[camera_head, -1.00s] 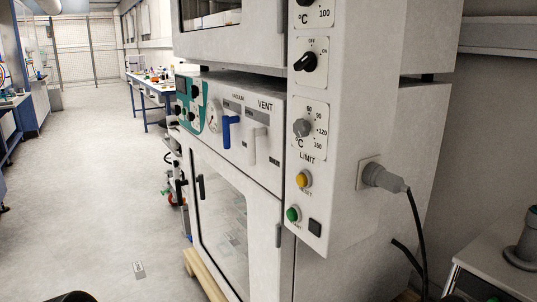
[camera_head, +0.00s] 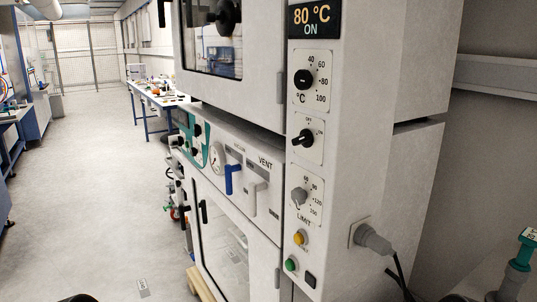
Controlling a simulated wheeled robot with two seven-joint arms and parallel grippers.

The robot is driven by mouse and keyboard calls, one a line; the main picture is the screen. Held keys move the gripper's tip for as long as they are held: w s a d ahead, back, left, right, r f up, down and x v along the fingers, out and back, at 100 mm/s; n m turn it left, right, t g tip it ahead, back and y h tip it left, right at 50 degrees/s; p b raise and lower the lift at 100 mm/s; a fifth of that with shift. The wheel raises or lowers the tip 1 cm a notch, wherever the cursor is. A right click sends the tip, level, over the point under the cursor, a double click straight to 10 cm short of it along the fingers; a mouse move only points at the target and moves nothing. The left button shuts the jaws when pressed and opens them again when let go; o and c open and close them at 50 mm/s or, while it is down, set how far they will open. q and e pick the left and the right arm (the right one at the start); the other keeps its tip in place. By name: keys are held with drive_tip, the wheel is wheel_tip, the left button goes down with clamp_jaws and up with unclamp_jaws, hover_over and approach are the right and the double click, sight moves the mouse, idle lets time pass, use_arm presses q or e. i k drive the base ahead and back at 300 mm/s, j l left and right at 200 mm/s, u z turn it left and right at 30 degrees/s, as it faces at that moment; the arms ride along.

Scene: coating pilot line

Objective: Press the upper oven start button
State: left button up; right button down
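The upper oven (camera_head: 228,88) stands on top of a lower oven in the middle of the view. Its control column (camera_head: 345,150) faces me at the right. A green round button (camera_head: 291,265) sits low on the column, below a yellow button (camera_head: 299,238) and left of a black square switch (camera_head: 310,280). The green button's label is too small to read. The display (camera_head: 314,20) at the top reads 80 °C ON. Nothing touches the buttons. Neither gripper can be made out; a dark shape at the bottom left edge is too cut off to identify.
The lower oven (camera_head: 238,170) has a blue lever (camera_head: 232,180), a VENT lever and a glass door. A grey plug (camera_head: 371,238) with a cable sticks out from the column's right side. A green-topped item (camera_head: 523,248) stands at the lower right.

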sight(290, 266)
drive_tip(key=i+j+z, duration=0.45)
drive_tip(key=j, duration=0.3)
drive_tip(key=j+z, duration=0.45)
drive_tip(key=j, duration=1.25)
